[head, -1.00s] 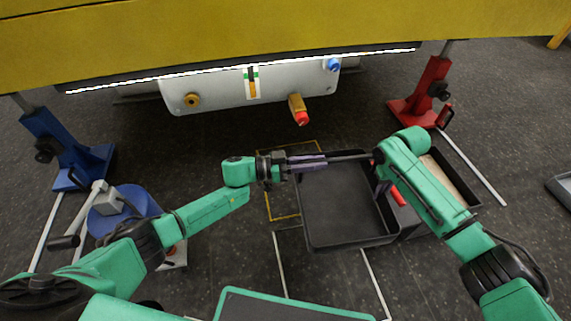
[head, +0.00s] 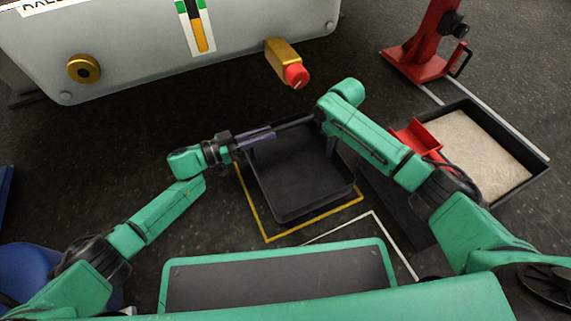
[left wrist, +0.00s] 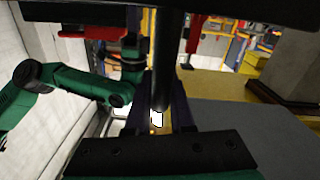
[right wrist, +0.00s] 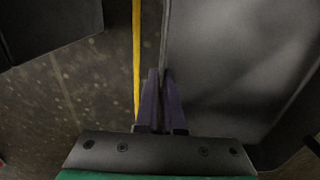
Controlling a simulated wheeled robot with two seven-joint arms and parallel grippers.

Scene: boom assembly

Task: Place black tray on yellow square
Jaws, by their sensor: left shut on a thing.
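The black tray (head: 300,185) is in front of me in the head view, over the yellow square (head: 252,206). The square's outline shows along the tray's left and near sides; the far part is hidden. I cannot tell whether the tray touches the floor. My left gripper (head: 256,139) is shut on the tray's far-left rim; a dark bar sits between its fingers in the left wrist view (left wrist: 160,112). My right gripper (right wrist: 160,76) is shut on the tray's thin wall in the right wrist view, with the yellow line beside it.
To the right stands another black tray (head: 535,168) with a pale filling, beside a red part (head: 418,138). A red stand (head: 425,45) is at the back right. A grey panel (head: 130,60) with a red-tipped brass fitting (head: 287,66) overhangs ahead.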

